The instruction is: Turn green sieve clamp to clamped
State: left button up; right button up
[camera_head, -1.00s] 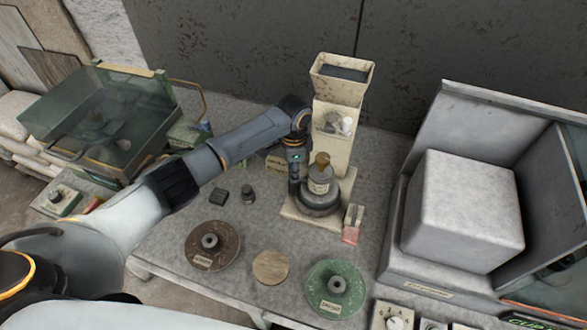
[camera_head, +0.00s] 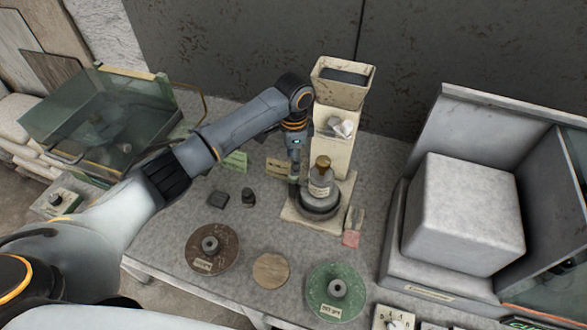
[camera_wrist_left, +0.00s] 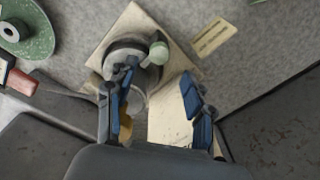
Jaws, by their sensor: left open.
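The sieve stand has a round dark base (camera_head: 322,208) on a pale plate, with a bottle-like pale body and amber cap (camera_head: 322,161) above it. In the left wrist view, a pale green rounded lever (camera_wrist_left: 158,53), which looks like the green clamp, sticks out from the side of the round body (camera_wrist_left: 126,52). In the head view I cannot make it out behind my gripper. My left gripper (camera_head: 294,186) points down just left of the stand. In the wrist view its open, empty fingers (camera_wrist_left: 159,74) frame the space below the lever; contact cannot be told.
A pale hopper (camera_head: 341,84) stands behind the stand. A brown disc (camera_head: 224,236), a wooden disc (camera_head: 271,269) and a green disc (camera_head: 349,306) lie in front. A large grey block (camera_head: 466,209) in a cabinet is at right, a glass case (camera_head: 92,118) at left.

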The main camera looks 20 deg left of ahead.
pick_arm(q)
notch_tip(320, 180, up, 5)
jog(key=shift+s+r, duration=0.1)
jog(key=shift+r, duration=0.05)
dwell(0.6)
